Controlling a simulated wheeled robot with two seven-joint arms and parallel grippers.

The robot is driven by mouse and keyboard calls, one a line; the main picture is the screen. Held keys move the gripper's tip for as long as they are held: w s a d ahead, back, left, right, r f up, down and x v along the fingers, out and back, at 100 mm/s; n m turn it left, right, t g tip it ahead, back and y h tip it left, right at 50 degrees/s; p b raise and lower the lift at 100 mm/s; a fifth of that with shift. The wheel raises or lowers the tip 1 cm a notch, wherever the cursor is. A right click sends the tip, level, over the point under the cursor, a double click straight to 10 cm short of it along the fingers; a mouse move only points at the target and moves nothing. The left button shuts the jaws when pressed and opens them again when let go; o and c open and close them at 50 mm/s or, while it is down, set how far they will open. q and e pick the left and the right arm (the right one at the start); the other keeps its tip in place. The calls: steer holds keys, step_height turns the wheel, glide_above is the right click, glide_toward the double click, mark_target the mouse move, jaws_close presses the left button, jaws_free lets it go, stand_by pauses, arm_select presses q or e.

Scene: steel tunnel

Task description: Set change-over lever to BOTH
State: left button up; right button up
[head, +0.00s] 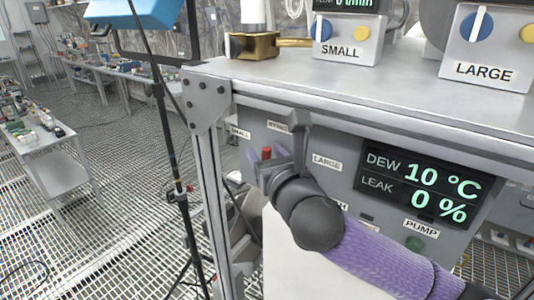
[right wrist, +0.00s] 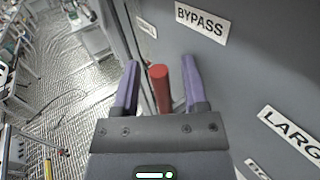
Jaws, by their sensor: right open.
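The change-over lever shows as a red handle (head: 266,153) on the grey panel front below the bench top. Labels around it read SMALL (head: 239,132), BYPASS (right wrist: 202,22) and LARGE (head: 327,162). A further label (right wrist: 257,170), cut off at the frame edge, shows only its first letters in the right wrist view. My right gripper (head: 276,150) is open at the lever. In the right wrist view its purple fingers (right wrist: 161,80) stand on either side of the red handle (right wrist: 160,88), with visible gaps. The lever's pivot is hidden. My left gripper is out of view.
A display (head: 418,186) reads DEW 10 °C and LEAK 0 %, with a PUMP label (head: 422,228) below. The bench top (head: 300,72) overhangs the panel and carries the SMALL and LARGE units. A frame post (head: 212,180) stands left of the lever.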

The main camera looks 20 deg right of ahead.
jaws_close()
stand_by(1.4)
